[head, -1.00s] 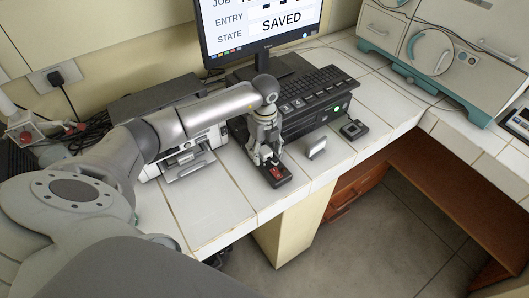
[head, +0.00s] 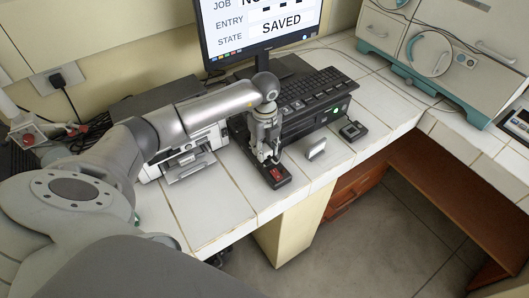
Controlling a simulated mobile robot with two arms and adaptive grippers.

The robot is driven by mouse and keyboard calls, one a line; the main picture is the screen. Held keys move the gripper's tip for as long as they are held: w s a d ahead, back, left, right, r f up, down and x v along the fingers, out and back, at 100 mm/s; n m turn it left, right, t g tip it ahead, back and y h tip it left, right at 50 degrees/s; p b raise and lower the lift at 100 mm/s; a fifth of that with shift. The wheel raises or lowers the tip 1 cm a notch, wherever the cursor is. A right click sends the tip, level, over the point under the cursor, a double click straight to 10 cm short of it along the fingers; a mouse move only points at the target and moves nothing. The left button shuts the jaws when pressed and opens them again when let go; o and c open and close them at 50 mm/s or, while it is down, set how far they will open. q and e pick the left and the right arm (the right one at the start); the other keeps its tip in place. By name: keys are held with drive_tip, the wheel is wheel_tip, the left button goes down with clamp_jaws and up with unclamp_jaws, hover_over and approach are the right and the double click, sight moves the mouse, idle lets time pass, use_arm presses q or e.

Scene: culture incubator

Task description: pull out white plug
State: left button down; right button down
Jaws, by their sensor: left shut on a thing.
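My left gripper (head: 268,156) points down over the far end of a small black block with a red switch (head: 276,174), near the counter's front edge. Its fingers are closed together on a small pale thing, which I take to be the white plug. The fingers hide most of it, and I cannot tell whether it is still seated in the block. My right gripper is not in view.
A small pale upright piece (head: 316,149) and a small black box (head: 353,130) stand to the right. A keyboard (head: 308,90) lies on a black unit behind. A monitor (head: 262,30) stands at the back. The counter's front edge is close.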

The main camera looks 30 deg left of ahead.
sight(265, 148)
use_arm(q)
drive_tip(key=shift+r+p, duration=1.55)
drive_tip(key=shift+r, duration=0.7)
drive_tip(key=shift+d, duration=0.1)
